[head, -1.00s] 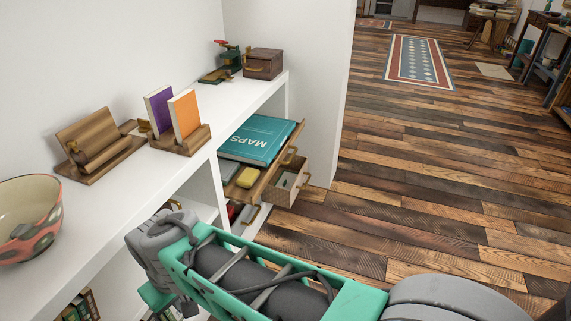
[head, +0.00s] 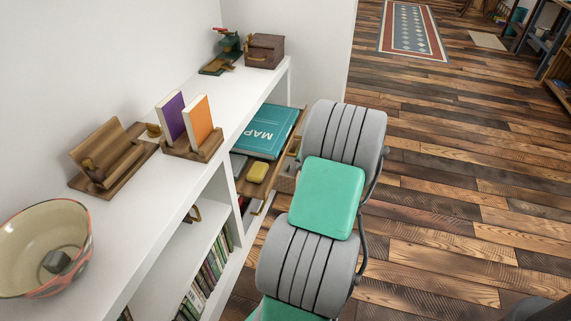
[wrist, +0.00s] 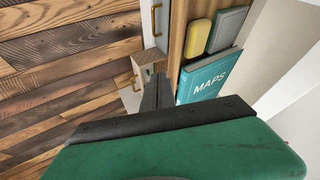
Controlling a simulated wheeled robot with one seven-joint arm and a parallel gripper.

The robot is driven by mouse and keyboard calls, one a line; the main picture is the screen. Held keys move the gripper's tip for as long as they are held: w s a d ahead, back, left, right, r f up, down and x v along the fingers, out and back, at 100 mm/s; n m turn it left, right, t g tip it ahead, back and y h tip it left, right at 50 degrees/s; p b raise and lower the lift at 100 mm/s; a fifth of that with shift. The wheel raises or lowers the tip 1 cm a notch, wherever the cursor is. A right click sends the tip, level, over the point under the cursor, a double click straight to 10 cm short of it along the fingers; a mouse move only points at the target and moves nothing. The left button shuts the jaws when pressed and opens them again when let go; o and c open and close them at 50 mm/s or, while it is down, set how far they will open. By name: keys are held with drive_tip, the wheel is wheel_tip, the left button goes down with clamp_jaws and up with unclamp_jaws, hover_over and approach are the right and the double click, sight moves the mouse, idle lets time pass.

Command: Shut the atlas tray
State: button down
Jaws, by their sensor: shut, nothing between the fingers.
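The atlas tray (head: 250,188) is a wooden tray pulled out from the white shelf unit. It holds a teal MAPS atlas (head: 267,132) and a yellow item (head: 258,172). In the wrist view, the tray's wooden front (wrist: 178,38) runs up and down beside the atlas (wrist: 207,77), the yellow item (wrist: 197,38) and a grey item (wrist: 227,28). My gripper (wrist: 157,80) is shut and empty, its tips at the outer side of the tray front. I cannot tell whether they touch it. In the head view my arm hides the gripper and part of the tray front.
A lower drawer (wrist: 132,78) also stands out below the tray, with brass handles nearby. On the shelf top are a bowl (head: 45,245), a wooden stand (head: 112,155), upright books (head: 198,120) and a brown box (head: 265,51). The plank floor (head: 450,170) to the right is clear.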

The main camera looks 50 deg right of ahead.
drive_tip(key=b, duration=0.3)
approach(278, 172)
wheel_tip(278, 172, down, 3)
drive_tip(key=s+d, duration=0.2)
drive_tip(key=w, duration=0.1)
drive_tip(key=w+a, duration=0.1)
drive_tip(key=w, duration=0.1)
drive_tip(key=w+b, duration=0.1)
drive_tip(key=shift+w+a+f, duration=0.2)
drive_tip(key=shift+a, duration=0.15)
